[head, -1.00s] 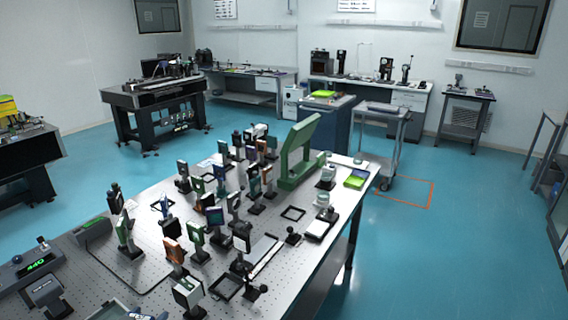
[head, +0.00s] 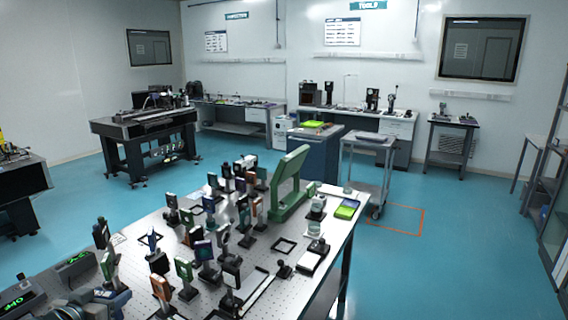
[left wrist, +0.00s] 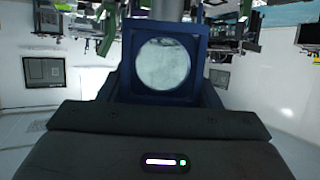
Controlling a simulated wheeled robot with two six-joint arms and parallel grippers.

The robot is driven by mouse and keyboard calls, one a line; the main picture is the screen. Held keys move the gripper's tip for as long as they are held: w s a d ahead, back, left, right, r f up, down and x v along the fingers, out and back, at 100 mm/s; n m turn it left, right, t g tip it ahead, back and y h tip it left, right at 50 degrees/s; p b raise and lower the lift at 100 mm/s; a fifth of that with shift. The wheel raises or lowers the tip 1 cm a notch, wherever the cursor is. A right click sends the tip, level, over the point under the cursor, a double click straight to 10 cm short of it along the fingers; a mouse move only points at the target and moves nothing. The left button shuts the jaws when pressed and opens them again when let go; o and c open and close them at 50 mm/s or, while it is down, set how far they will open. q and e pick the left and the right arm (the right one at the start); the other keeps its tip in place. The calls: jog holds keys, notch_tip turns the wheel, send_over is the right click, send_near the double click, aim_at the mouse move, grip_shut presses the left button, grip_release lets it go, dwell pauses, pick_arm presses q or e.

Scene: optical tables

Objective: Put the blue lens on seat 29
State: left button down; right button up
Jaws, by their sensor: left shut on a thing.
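The blue lens (left wrist: 163,63), a square dark blue frame around a round pale glass, fills the middle of the left wrist view. My left gripper (left wrist: 160,98) is shut on it, with the frame upright between its fingers. In the head view, part of my left arm shows at the bottom left edge, and the lens cannot be made out there. The optical table (head: 318,262) holds many mounted optics. Seat 29 cannot be identified, because no seat numbers are readable. My right gripper is not in view.
Upright mounted optics, such as an orange-framed one (head: 161,287), crowd the table's middle. An empty black square frame (head: 284,246) lies flat on the right. A green arch-shaped stand (head: 287,190) rises at the back. A box with a green display (head: 18,303) sits at the left.

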pick_arm(q)
jog(key=shift+a+r, duration=0.15)
jog(key=shift+r, duration=0.2)
jog(key=d+f, duration=0.3)
jog(key=d, duration=0.7)
jog(key=d+f, duration=0.2)
jog(key=d, duration=0.8)
notch_tip(320, 180, down, 10)
jog(key=b, duration=0.9)
jog(key=shift+r, duration=0.2)
jog(key=shift+a, duration=0.1)
